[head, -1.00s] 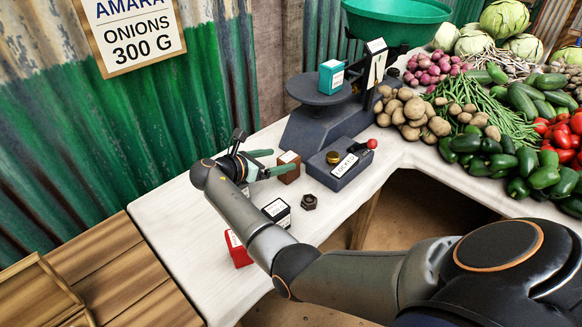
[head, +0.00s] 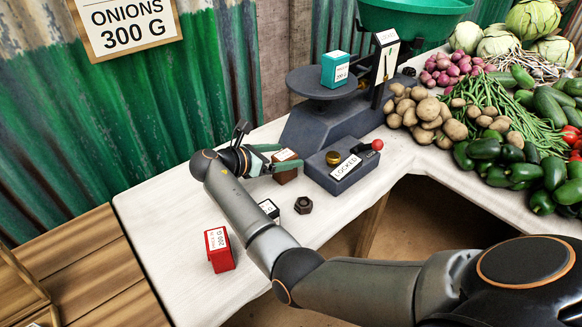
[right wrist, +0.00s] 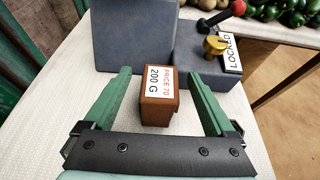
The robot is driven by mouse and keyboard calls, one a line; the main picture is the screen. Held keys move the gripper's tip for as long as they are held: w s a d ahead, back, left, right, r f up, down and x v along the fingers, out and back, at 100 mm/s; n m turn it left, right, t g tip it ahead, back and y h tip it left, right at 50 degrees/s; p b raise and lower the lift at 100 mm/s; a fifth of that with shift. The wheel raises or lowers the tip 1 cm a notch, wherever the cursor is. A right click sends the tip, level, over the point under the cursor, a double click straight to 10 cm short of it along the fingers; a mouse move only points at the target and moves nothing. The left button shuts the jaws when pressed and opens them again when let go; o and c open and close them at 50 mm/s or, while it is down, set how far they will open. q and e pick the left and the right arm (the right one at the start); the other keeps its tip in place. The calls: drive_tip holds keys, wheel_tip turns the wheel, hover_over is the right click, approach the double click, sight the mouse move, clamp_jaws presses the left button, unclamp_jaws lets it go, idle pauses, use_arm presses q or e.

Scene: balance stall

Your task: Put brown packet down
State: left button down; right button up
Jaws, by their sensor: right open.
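The brown packet (head: 287,174), a small box with a white label reading 200 G, stands upright on the white counter. My right gripper (head: 290,157), with green fingers, is around it. In the right wrist view the brown packet (right wrist: 158,112) sits between the two spread fingers of my right gripper (right wrist: 158,74), with a gap on each side. The gripper is open and holds nothing. In the head view the fingers cover part of the packet. My left gripper is not in view.
The dark scale (head: 322,122) bears a teal packet (head: 335,72). The LOCKED box (head: 340,170) is close beside the brown packet. A nut-shaped weight (head: 303,205), a partly hidden black packet (head: 268,207) and a red packet (head: 220,252) stand nearer. The counter's left part (head: 160,200) is clear.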

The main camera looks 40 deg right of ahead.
drive_tip(key=shift+d+f, duration=0.15)
drive_tip(key=shift+d, duration=0.2)
clamp_jaws()
idle(0.7)
